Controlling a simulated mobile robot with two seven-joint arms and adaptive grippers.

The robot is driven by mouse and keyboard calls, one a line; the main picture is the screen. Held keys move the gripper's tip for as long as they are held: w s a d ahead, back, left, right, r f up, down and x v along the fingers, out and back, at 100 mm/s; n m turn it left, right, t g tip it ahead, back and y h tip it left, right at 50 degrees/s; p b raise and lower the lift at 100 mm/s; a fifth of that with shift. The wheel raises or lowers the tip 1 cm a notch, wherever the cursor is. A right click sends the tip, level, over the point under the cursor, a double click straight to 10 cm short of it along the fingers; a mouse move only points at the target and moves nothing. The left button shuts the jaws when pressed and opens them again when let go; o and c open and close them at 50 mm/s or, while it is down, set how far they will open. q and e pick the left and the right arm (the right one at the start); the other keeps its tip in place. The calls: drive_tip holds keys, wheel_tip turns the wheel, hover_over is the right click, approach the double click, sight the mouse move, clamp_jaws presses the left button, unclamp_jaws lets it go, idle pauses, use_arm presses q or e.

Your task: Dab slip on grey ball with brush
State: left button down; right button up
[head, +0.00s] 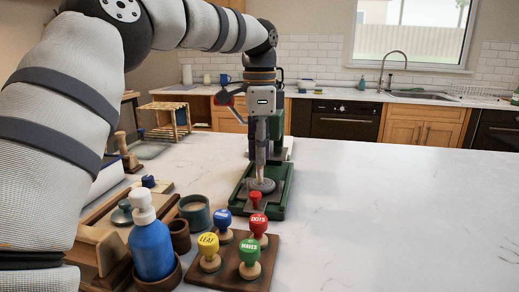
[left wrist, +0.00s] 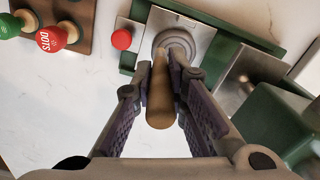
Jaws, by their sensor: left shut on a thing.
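My left gripper (head: 262,158) points down over the green-framed base. In the left wrist view its fingers (left wrist: 162,92) are closed around a wooden handle, which I take for the brush (left wrist: 160,108). The handle is nearly upright. Its lower end meets or overlaps a grey rounded piece with ring-like edges (left wrist: 176,42), likely the grey ball; I cannot tell whether they touch. This piece also shows in the head view (head: 262,186), low on the base. The bristles are not visible. A teal cup with pale contents (head: 195,204), possibly slip, stands left of the base. My right gripper is out of view.
The green base (head: 282,198) has a red knob (head: 255,195) at its front. A stamp rack (head: 233,272) with several coloured stamps stands in front. A blue bottle (head: 151,248) and wooden holders crowd the left. The white counter (head: 400,210) is clear on the right.

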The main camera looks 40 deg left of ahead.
use_arm(q)
drive_tip(key=shift+f, duration=0.35)
drive_tip(key=shift+d+f, duration=0.2)
idle(1.0)
drive_tip(key=shift+w+r, duration=0.1)
drive_tip(key=shift+r, duration=3.55)
